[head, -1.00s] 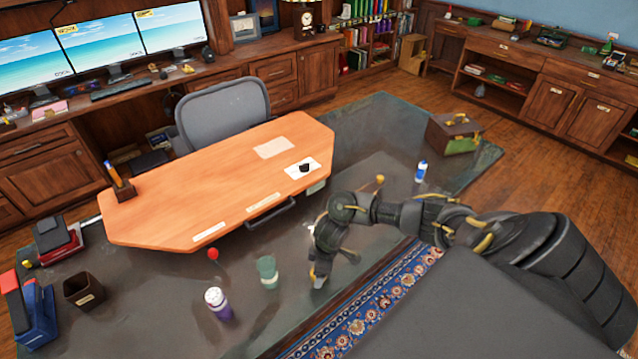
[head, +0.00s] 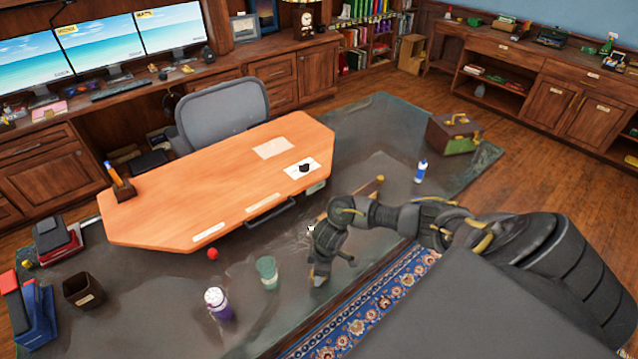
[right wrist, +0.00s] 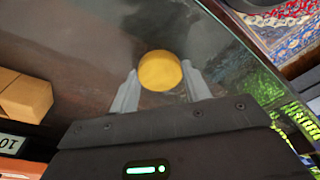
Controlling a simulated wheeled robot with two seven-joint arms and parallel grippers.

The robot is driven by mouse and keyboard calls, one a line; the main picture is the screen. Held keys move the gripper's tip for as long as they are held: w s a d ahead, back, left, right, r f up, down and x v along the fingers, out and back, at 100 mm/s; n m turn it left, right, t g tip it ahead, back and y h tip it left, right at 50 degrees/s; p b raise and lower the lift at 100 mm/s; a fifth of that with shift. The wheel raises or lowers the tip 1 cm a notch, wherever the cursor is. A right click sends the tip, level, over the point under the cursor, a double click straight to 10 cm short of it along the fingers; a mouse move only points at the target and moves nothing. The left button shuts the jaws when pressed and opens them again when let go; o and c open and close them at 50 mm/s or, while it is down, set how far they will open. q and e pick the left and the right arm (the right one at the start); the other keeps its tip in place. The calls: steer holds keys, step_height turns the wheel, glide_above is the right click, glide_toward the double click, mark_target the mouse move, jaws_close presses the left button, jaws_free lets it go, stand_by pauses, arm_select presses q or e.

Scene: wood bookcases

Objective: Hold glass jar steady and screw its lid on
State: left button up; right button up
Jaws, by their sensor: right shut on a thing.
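My right gripper (right wrist: 160,88) has its two pale fingers on either side of a round yellow lid-like thing (right wrist: 160,71), and is shut on it. In the head view my right gripper (head: 319,276) points down over the dark glossy table; the fingers are small there and the yellow thing cannot be made out. A greenish, jar-like container (head: 267,272) stands upright to its left, apart from it. I cannot tell whether this is the glass jar. No jar can be made out under the yellow thing in the right wrist view. My left gripper is not in view.
A white and purple container (head: 218,304), a small red ball (head: 212,254) and a dark square cup (head: 83,291) stand further left. The orange wooden desktop (head: 225,190) lies behind. A blue and white bottle (head: 421,171) and a brown case (head: 453,134) are at the back right.

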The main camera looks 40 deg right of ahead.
steer(key=shift+r, duration=0.1)
steer(key=shift+r, duration=0.2)
step_height(320, 180, up, 2)
steer(key=shift+w+r, duration=0.1)
steer(key=s+a+r+p, duration=0.5)
steer(key=s+a+r, duration=0.4)
steer(key=a+r, duration=0.1)
steer(key=shift+a, duration=0.5)
steer(key=shift+w+r, duration=0.1)
